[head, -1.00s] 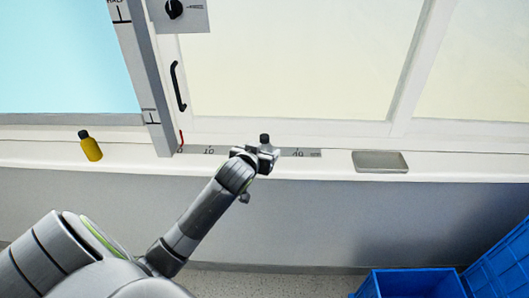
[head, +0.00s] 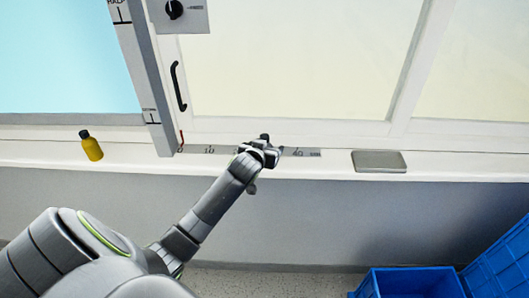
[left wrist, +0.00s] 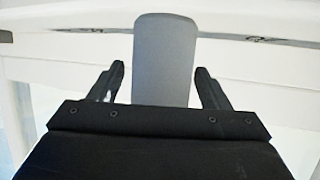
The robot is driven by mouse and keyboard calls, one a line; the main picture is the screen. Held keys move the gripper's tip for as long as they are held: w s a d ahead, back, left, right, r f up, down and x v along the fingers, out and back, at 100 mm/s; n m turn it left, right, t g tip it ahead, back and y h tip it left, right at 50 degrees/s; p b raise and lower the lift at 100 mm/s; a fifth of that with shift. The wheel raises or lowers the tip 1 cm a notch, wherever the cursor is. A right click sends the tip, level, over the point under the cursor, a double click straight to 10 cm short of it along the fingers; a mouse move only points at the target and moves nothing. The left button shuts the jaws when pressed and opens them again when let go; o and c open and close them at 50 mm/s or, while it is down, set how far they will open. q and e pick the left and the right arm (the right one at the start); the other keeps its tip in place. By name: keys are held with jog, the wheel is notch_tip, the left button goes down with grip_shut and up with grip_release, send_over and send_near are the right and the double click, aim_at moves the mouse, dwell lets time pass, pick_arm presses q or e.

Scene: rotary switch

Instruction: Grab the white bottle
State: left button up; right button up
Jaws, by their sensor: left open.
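The white bottle (left wrist: 165,45) looks pale grey in the left wrist view. It stands between the two black fingers of my left gripper (left wrist: 159,72), with a gap on each side. In the head view my left gripper (head: 261,152) is at the sill, over the ruler strip. It hides most of the bottle there, and only a dark cap (head: 264,137) shows just past it. My left gripper is open around the bottle. My right gripper is not in view.
A yellow bottle (head: 91,147) with a black cap stands on the white sill at the left. A flat grey box (head: 379,161) lies on the sill at the right. Blue crates (head: 412,283) stand low at the right. A door handle (head: 178,87) and a rotary switch (head: 174,9) are behind the sill.

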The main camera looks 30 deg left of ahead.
pick_arm(q)
jog(key=c, duration=1.1)
jog(key=shift+r, duration=0.1)
